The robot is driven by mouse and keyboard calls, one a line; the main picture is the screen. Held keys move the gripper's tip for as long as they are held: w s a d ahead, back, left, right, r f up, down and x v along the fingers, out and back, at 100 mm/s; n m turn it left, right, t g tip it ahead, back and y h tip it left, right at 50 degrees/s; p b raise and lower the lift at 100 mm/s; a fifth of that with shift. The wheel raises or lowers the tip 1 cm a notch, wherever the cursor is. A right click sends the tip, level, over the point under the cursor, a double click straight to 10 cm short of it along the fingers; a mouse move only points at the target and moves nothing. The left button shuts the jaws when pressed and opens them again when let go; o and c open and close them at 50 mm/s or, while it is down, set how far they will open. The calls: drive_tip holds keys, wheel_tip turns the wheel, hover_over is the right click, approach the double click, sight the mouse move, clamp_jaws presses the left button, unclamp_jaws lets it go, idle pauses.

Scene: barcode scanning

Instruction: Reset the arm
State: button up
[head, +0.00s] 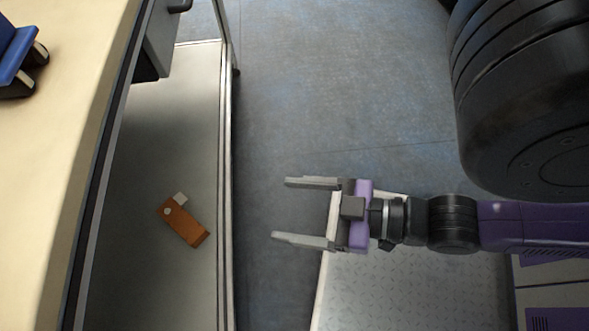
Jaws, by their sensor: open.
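My gripper (303,211) is in the lower middle of the head view. Its two fingers are spread apart and point left, with nothing between them. It hangs over the floor, to the right of the grey lower surface's edge. My purple and black arm reaches in from the right and runs roughly level across the picture to the gripper.
A beige tabletop (60,160) runs along the left, with a blue object (16,52) at its upper left. An orange-brown box (184,222) lies on the grey lower surface (165,130). Bare blue-grey floor (335,90) lies above my gripper.

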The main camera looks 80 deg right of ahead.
wheel_tip(320, 180, up, 30)
drive_tip(key=p, duration=2.9)
drive_tip(key=shift+f+p, duration=0.15)
drive_tip(key=shift+p, duration=0.25)
